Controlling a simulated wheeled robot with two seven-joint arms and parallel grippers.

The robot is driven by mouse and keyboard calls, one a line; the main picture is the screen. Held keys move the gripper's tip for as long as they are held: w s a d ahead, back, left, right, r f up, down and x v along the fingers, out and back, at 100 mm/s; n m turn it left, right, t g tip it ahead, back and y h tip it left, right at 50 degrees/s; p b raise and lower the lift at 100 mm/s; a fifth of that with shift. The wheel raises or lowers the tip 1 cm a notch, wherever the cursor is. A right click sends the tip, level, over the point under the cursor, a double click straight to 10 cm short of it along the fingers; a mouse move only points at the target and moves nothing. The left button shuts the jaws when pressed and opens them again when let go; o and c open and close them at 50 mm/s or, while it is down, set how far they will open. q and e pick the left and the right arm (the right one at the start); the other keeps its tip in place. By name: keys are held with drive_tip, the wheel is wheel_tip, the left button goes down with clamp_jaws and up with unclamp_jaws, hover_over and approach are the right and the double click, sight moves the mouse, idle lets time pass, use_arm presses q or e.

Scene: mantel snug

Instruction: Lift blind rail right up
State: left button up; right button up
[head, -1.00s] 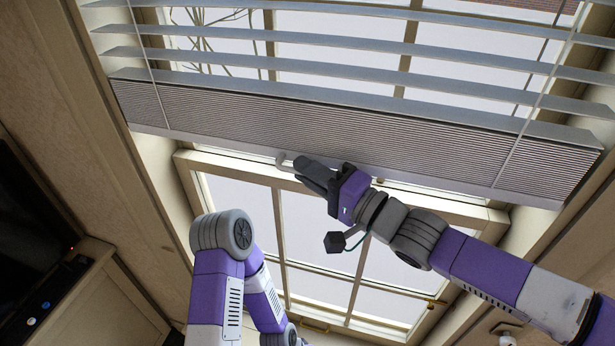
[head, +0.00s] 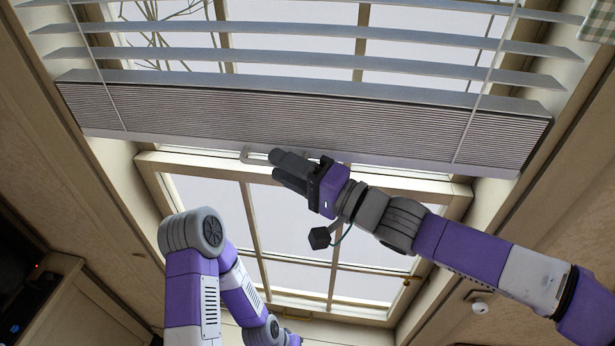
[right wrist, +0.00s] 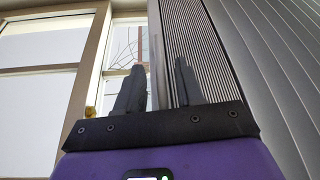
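The blind's bottom rail (head: 200,134) runs across the window under a thick stack of closed slats (head: 300,125), tilted in the picture. A pale bar handle (head: 246,156) sticks out below the rail. My right gripper (head: 273,165) is at this handle, just under the rail, and its fingers hide part of the bar. In the right wrist view its two dark fingers (right wrist: 158,62) stand apart with a gap, and the ribbed slat stack (right wrist: 200,45) rises behind the right finger. Contact with the handle cannot be told. My left gripper is out of view.
Spread slats (head: 300,55) and cords hang above the stack. A window frame (head: 250,240) with panes lies behind and below. Wooden side walls flank the recess. A dark device (head: 25,300) stands at lower left; a checked cloth (head: 598,22) shows at upper right.

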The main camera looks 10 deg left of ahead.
drive_tip(key=shift+v, duration=2.55)
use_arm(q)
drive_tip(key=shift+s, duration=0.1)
use_arm(e)
drive_tip(key=shift+f, duration=0.1)
